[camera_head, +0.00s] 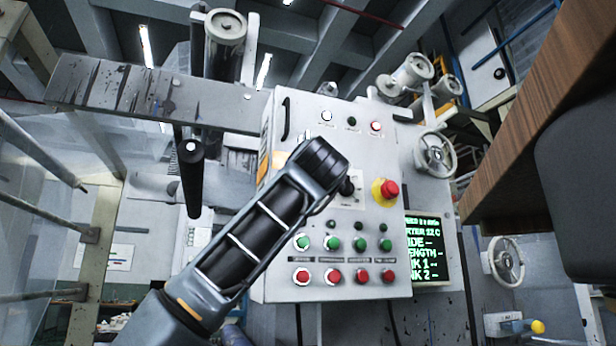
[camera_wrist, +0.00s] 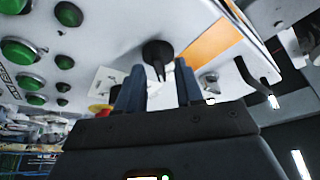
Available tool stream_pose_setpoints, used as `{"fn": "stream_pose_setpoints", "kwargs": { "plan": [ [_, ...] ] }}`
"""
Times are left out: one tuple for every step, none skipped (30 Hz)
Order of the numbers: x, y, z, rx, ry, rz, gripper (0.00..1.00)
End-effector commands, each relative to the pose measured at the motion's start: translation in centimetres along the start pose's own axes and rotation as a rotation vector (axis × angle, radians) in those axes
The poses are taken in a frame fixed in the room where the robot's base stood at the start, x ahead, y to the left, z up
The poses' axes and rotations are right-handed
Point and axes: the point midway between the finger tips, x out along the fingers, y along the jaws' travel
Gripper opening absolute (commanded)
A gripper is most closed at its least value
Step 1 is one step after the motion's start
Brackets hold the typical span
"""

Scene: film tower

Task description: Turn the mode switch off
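A black rotary switch knob (camera_wrist: 158,50) on the white control panel (camera_head: 310,128) shows in the wrist view, taken here as the mode switch. My gripper (camera_wrist: 160,72) is open, its two dark fingers apart, with the knob just beyond and between the tips. I see no clear contact. In the head view my arm covers part of the panel, and my fingers are hidden. A dark knob on a pale plate (camera_head: 348,187) shows right of my wrist there; I cannot tell if it is the same knob. No switch label is readable.
A red emergency stop (camera_head: 387,190) on a yellow base sits right of my wrist. Green buttons (camera_head: 333,244) and red buttons (camera_head: 332,277) line the lower panel. A black handle (camera_wrist: 258,80) stands out near an orange label (camera_wrist: 210,45). A green-text screen (camera_head: 424,250) is at right.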

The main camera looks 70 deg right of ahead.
Motion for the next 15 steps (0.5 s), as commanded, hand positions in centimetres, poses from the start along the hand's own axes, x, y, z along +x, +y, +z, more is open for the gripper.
{"fn": "stream_pose_setpoints", "kwargs": {
  "plan": [
    [-0.01, 0.00, 0.00, 0.000, 0.000, 0.000, 0.36],
    [-0.01, 0.00, 0.00, 0.000, 0.000, 0.000, 0.36],
    [-0.02, 0.00, 0.00, 0.000, 0.000, 0.000, 0.34],
    [-0.02, 0.00, 0.00, 0.000, 0.000, 0.000, 0.31],
    [-0.02, 0.00, 0.00, 0.000, 0.000, 0.000, 0.28],
    [-0.02, 0.00, 0.00, 0.000, 0.000, 0.000, 0.25],
    [-0.03, 0.00, -0.01, 0.000, 0.000, 0.000, 0.22],
    [-0.03, -0.01, 0.00, 0.000, 0.000, 0.000, 0.19],
    [-0.03, -0.01, 0.00, 0.000, 0.000, 0.000, 0.15],
    [-0.03, -0.01, -0.01, 0.000, 0.000, 0.000, 0.12],
    [-0.03, -0.01, 0.00, 0.000, 0.000, 0.000, 0.09],
    [-0.03, -0.01, -0.01, 0.000, 0.000, 0.000, 0.06],
    [-0.03, -0.01, 0.00, 0.000, 0.000, 0.000, 0.03],
    [-0.03, 0.00, 0.00, 0.000, 0.000, 0.000, 0.00],
    [-0.03, 0.00, 0.00, 0.000, 0.000, 0.000, 0.00]
  ]
}}
